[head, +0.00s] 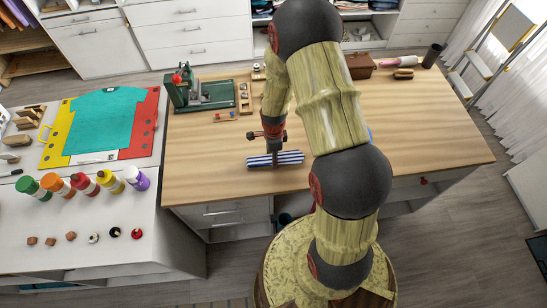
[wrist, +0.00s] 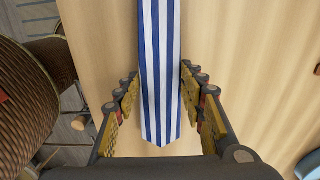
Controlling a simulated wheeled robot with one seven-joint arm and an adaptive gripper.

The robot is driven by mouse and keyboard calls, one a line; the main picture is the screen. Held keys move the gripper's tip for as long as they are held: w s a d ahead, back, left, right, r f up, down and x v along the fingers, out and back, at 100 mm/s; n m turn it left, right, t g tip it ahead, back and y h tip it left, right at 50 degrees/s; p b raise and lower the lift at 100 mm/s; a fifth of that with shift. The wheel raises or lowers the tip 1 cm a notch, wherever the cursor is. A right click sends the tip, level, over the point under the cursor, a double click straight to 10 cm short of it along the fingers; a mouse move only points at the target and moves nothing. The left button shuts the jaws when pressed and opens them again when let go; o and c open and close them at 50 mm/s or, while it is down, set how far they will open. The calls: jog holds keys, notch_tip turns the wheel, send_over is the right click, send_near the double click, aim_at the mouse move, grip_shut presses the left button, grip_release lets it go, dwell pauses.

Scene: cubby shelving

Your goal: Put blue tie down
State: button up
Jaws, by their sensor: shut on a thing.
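The blue tie, with blue and white stripes, shows near the front edge of the wooden tabletop (head: 400,140) in the head view (head: 290,157). In the wrist view the tie (wrist: 160,60) runs down between the two fingers, its pointed end toward the palm. My gripper (head: 274,150) points down over the tie and is shut on it; it also shows in the wrist view (wrist: 164,105). The tie is flat and level, at or just above the wood; I cannot tell whether it touches. My arm hides part of the tabletop to the right.
A green machine (head: 205,93) and a small wooden rack (head: 245,98) stand at the back left. A brown box (head: 359,66), a brush (head: 402,73) and a dark cup (head: 432,55) stand at the back right. Colored bottles (head: 83,183) line the white table. The tabletop's right part is clear.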

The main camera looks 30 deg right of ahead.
jog(key=shift+f, duration=0.5)
jog(key=shift+f, duration=0.15)
jog(key=o, duration=1.3)
jog(key=shift+c, duration=0.2)
